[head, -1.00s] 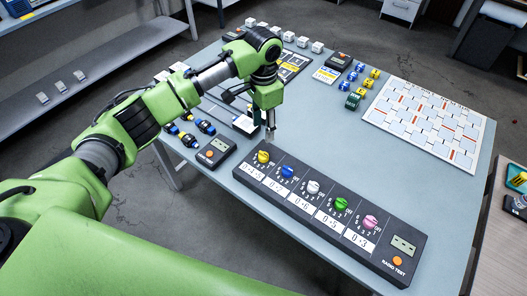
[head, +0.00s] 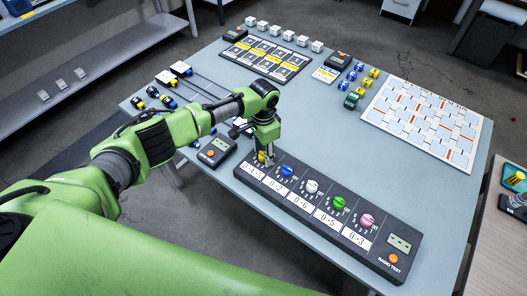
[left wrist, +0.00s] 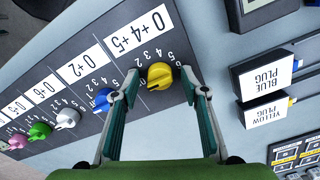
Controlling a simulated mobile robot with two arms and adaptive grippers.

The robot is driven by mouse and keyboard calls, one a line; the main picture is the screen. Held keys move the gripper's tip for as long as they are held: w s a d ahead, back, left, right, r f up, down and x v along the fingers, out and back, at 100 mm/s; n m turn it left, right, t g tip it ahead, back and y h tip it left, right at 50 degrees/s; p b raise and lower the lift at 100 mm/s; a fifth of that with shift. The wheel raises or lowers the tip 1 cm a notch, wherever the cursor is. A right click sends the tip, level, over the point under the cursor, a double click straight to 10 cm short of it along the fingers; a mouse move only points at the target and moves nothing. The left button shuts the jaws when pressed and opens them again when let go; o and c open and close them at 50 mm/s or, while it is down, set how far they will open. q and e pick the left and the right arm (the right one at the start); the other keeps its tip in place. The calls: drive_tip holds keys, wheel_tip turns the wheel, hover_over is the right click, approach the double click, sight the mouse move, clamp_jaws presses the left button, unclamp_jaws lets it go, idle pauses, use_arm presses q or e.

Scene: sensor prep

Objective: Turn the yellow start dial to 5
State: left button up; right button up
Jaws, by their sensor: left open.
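The yellow dial (head: 263,157) is the leftmost knob on the black control panel (head: 381,263) in the head view. In the left wrist view the yellow dial (left wrist: 160,75) sits between the fingertips, with printed digits beside it and the label 0+4+5 (left wrist: 137,30) above. My left gripper (head: 268,158) is over the yellow dial in the head view and partly hides it. In the left wrist view my left gripper (left wrist: 160,80) is open, one finger on each side of the dial. I cannot tell whether they touch it. My right gripper is not in view.
Blue (head: 286,171), white (head: 312,186), green (head: 338,202) and pink (head: 367,220) dials line the same panel to the right. A small black box with an orange button (head: 214,151) stands left of the panel. Plugs labelled blue and yellow show in the left wrist view (left wrist: 264,80).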

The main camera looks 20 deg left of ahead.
use_arm(q)
drive_tip(key=c, duration=1.1)
